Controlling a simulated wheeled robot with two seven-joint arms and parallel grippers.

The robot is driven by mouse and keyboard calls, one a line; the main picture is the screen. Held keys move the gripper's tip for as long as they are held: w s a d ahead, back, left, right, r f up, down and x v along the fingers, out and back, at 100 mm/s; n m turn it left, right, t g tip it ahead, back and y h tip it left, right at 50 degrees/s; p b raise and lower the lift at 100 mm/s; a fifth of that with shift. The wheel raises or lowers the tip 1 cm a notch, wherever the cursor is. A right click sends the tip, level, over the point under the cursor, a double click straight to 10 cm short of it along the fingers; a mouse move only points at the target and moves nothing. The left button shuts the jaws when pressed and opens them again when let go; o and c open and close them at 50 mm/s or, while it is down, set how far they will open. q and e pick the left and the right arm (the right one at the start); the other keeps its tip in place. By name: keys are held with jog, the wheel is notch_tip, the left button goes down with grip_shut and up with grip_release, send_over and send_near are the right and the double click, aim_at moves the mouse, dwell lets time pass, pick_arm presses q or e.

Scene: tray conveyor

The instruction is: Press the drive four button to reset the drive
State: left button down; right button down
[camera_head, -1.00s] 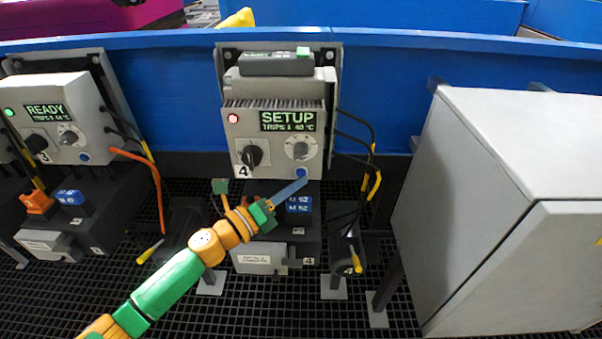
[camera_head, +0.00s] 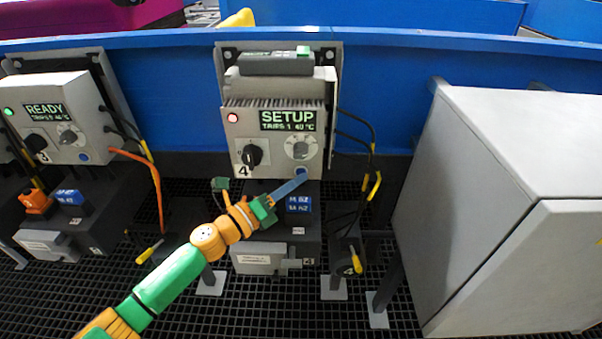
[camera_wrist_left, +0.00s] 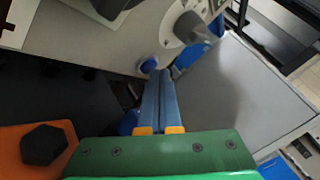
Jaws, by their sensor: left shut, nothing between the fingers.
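The drive four box (camera_head: 240,130) stands in the middle with a lit "SETUP" screen (camera_head: 289,119), a red lamp, a black knob (camera_head: 251,155) and a grey dial (camera_head: 300,149). Its round blue button (camera_head: 303,172) is at the lower right of the front. My left gripper (camera_head: 304,176) is shut and empty, its blue fingers pointing up at the button from below left. In the left wrist view the fingertips (camera_wrist_left: 158,76) are close to the blue button (camera_wrist_left: 149,65); whether they touch cannot be told. My right gripper is out of view.
The drive three box (camera_head: 60,115) at left shows "READY" with a green lamp. A large grey cabinet (camera_head: 470,200) stands at right. Black cables with yellow parts (camera_head: 372,186) hang beside drive four. A blue-labelled block (camera_head: 298,204) sits below the button.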

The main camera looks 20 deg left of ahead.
pick_arm(q)
jog(key=shift+w+a+r, duration=0.1)
jog(key=shift+w, duration=0.25)
dwell(0.6)
jog(key=shift+s, duration=0.15)
jog(key=shift+s+f, duration=0.2)
jog(key=shift+s, duration=0.35)
jog(key=shift+d, duration=0.2)
jog(key=s, duration=0.2)
jog(key=s+d+p, duration=0.1)
jog(key=s, duration=0.2)
jog(key=shift+d, duration=0.15)
dwell(0.4)
